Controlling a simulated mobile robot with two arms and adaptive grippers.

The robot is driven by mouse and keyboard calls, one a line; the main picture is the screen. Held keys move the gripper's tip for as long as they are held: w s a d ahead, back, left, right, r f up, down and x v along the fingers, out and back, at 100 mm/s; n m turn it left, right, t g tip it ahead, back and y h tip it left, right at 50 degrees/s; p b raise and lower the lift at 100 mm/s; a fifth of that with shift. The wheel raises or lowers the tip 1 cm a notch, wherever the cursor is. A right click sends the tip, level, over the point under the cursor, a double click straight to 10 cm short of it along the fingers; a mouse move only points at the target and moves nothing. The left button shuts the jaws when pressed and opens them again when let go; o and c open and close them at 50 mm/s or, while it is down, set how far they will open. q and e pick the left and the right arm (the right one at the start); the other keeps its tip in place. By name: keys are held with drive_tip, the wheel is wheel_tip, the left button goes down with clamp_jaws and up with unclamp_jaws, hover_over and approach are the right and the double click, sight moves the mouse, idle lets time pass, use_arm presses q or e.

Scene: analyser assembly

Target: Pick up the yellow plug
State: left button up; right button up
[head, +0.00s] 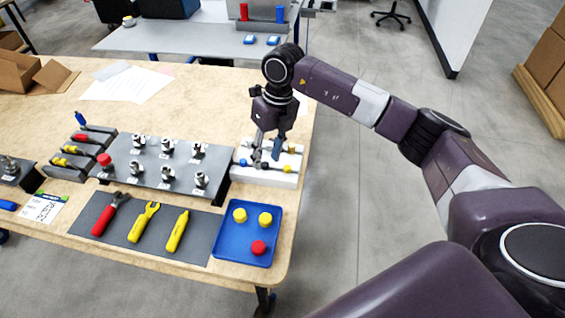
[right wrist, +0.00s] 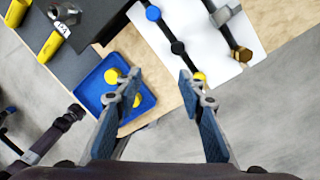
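The white block (head: 280,181) at the table's right end carries dark rods with coloured ends. One rod has a yellow end, the yellow plug (head: 287,168), on the near part of the block. In the right wrist view the yellow plug (right wrist: 200,77) shows partly, behind the tip of the right-hand finger. My right gripper (head: 265,158) is over the block, pointing down. In the right wrist view (right wrist: 157,85) its fingers are wide apart with nothing between them. I cannot tell the exact gap to the plug. My left gripper is not in view.
A blue tray (head: 228,245) with two yellow caps and a red one stands near the block. A grey plate (head: 140,172) with metal fittings lies left of the block. Tools lie on a dark mat (head: 195,247). The table's right edge is close by.

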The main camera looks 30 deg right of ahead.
drive_tip(key=r+h, duration=0.1)
drive_tip(key=h, duration=0.1)
hover_over(287, 167)
drive_tip(key=shift+w+a+r+m, duration=0.1)
drive_tip(key=shift+w+a+m, duration=0.2)
drive_tip(key=shift+a+m, duration=0.1)
drive_tip(key=shift+s+d, duration=0.1)
drive_tip(key=shift+d, duration=0.25)
drive_tip(key=f+p, duration=0.1)
drive_tip(key=f, duration=0.3)
drive_tip(key=f+p, duration=0.1)
drive_tip(key=f, duration=0.1)
drive_tip(key=shift+s+d+f+p, duration=0.1)
drive_tip(key=shift+s+f+p, duration=0.15)
drive_tip(key=shift+f+p, duration=0.05)
drive_tip(key=shift+f, duration=0.45)
drive_tip(key=c, duration=0.9)
